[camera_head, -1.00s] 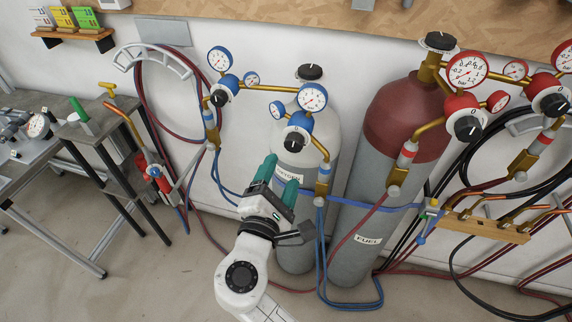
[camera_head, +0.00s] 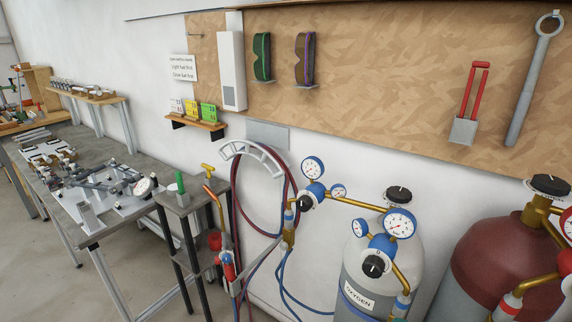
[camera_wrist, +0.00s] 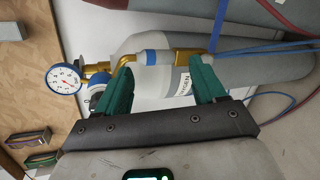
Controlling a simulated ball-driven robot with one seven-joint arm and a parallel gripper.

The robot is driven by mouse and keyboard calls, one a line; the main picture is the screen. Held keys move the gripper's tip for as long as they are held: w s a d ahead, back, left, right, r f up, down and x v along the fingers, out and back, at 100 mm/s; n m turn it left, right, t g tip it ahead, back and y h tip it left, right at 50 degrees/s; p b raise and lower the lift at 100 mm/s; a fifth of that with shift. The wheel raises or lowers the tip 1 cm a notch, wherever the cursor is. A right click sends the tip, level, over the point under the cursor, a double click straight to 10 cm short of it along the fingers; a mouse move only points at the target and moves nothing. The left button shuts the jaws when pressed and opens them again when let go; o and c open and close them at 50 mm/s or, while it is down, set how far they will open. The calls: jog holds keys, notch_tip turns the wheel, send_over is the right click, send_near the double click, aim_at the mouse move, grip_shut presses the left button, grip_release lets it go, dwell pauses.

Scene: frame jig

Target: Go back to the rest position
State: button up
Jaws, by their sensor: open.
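My gripper (camera_wrist: 165,92) shows in the wrist view with its two green fingers apart and nothing between them. Beyond the fingers is the grey oxygen cylinder (camera_wrist: 135,45), lying sideways in that picture, with a brass and blue regulator and a round gauge (camera_wrist: 64,79). I cannot tell the distance from the fingers to the cylinder. In the head view my gripper and arm are out of sight. There the oxygen cylinder (camera_head: 352,275) stands upright against the wall, its lower part cut off by the frame.
A dark red-topped cylinder (camera_head: 495,262) stands at the right. A torch on a holder (camera_head: 228,265) and coiled hoses (camera_head: 236,205) are left of the oxygen cylinder. A grey workbench (camera_head: 85,215) with a jig is at the left. Open floor (camera_head: 35,270) lies in front of it.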

jog(key=s+d+f+m+g+y, duration=0.2)
jog(key=s+d+f+m+g, duration=0.25)
jog(key=s+d+f, duration=0.25)
jog(key=s+f+m+g+y, duration=0.2)
jog(key=s+f+m+y, duration=0.1)
jog(key=s, duration=0.5)
jog(key=s+f+m+g+y, duration=0.2)
jog(key=s+f+m+y, duration=0.2)
jog(key=s, duration=0.5)
jog(key=shift+s+a+f+m+y, duration=0.2)
jog(key=shift+s+m+y, duration=0.15)
jog(key=shift+m, duration=0.6)
jog(key=shift+g, duration=0.25)
